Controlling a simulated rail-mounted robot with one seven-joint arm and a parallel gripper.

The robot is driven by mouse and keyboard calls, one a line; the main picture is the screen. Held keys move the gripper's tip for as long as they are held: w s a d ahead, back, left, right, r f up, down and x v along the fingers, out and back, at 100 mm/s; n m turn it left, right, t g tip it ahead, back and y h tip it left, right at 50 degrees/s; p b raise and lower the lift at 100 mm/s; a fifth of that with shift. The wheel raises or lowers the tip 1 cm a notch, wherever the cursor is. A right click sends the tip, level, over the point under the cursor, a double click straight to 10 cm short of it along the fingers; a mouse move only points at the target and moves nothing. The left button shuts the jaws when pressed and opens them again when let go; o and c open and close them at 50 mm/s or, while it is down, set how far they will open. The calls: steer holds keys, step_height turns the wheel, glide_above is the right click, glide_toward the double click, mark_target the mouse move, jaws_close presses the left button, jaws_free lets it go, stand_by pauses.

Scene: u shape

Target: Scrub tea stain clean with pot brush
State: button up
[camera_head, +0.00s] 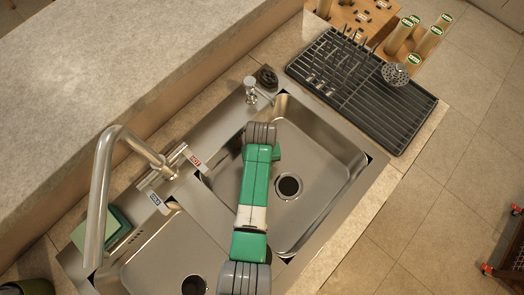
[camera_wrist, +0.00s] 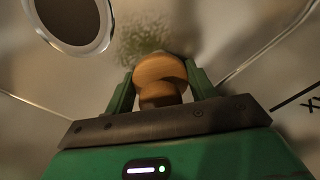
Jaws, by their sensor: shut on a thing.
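In the wrist view, my gripper (camera_wrist: 160,72) is shut on the rounded wooden handle of the pot brush (camera_wrist: 160,68), with one green finger on each side. The brush's bristles are hidden below the handle. A speckled greenish-brown patch, the tea stain (camera_wrist: 143,38), shows on the sink metal just beyond the handle. I cannot tell whether the bristles touch the metal. In the head view, my arm reaches down into the right sink basin (camera_head: 325,160) and hides the brush and the stain.
The basin's drain (camera_head: 289,186) lies close beside my arm and at the wrist view's upper left (camera_wrist: 75,15). A tall faucet (camera_head: 100,190) stands left of my arm. A small tap (camera_head: 257,92) stands behind the basin. A black dish rack (camera_head: 365,85) is at the back right.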

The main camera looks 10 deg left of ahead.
mark_target(274, 178)
steer(key=shift+s+d+p, duration=0.15)
steer(key=shift+d+p, duration=0.15)
steer(key=shift+d, duration=0.7)
steer(key=shift+s+d+p, duration=0.4)
steer(key=shift+s+d, duration=0.4)
steer(key=shift+d, duration=0.3)
steer(key=shift+s+d+p, duration=0.4)
steer(key=shift+s+d, duration=0.4)
steer(key=shift+d, duration=0.25)
steer(key=shift+s+a+r+p, duration=0.2)
steer(key=shift+s+p, duration=0.1)
steer(key=shift+p, duration=0.2)
steer(key=shift+s+a+f, duration=0.3)
steer(key=shift+a, duration=0.3)
steer(key=shift+w+a+b, duration=0.35)
steer(key=shift+w+a, duration=0.25)
steer(key=shift+a, duration=0.25)
steer(key=shift+w+a+b, duration=0.3)
steer(key=shift+w+a, duration=0.25)
steer(key=shift+a, duration=0.25)
steer(key=shift+w+a+b, duration=0.35)
steer(key=shift+w+a, duration=0.25)
steer(key=shift+a, duration=0.25)
steer(key=r, duration=0.1)
steer(key=r+p, duration=0.2)
steer(key=shift+w+a+r, duration=0.25)
steer(key=shift+a+r, duration=0.1)
steer(key=shift+a, duration=0.05)
step_height(274, 178, up, 5)
steer(key=p, duration=0.5)
